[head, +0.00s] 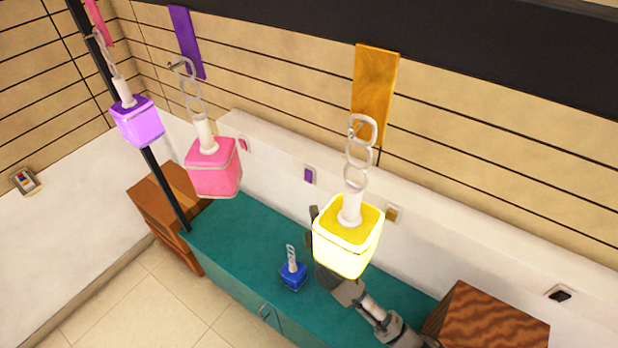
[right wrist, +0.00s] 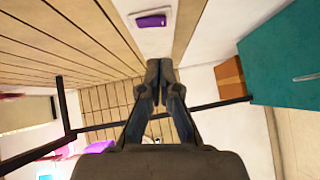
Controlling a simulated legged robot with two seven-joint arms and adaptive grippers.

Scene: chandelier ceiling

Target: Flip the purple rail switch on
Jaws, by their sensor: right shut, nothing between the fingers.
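The purple rail switch (head: 309,175) is a small purple rocker on a white plate on the pale ledge along the wall. In the right wrist view the purple switch (right wrist: 152,20) lies just beyond my fingertips, with a small gap in the picture. Which way it is flipped I cannot tell. My right gripper (head: 313,213) is partly hidden behind the yellow lamp in the head view. The right wrist view shows its fingers (right wrist: 158,68) shut and empty, pointing toward the switch. My left gripper is not in view.
A glowing yellow lamp (head: 347,247), a pink lamp (head: 213,179) and a glowing purple lamp (head: 138,122) hang on chains. A blue lamp (head: 293,276) stands on the teal cabinet (head: 235,235). Pink (head: 244,144) and orange (head: 393,214) switches flank the purple one.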

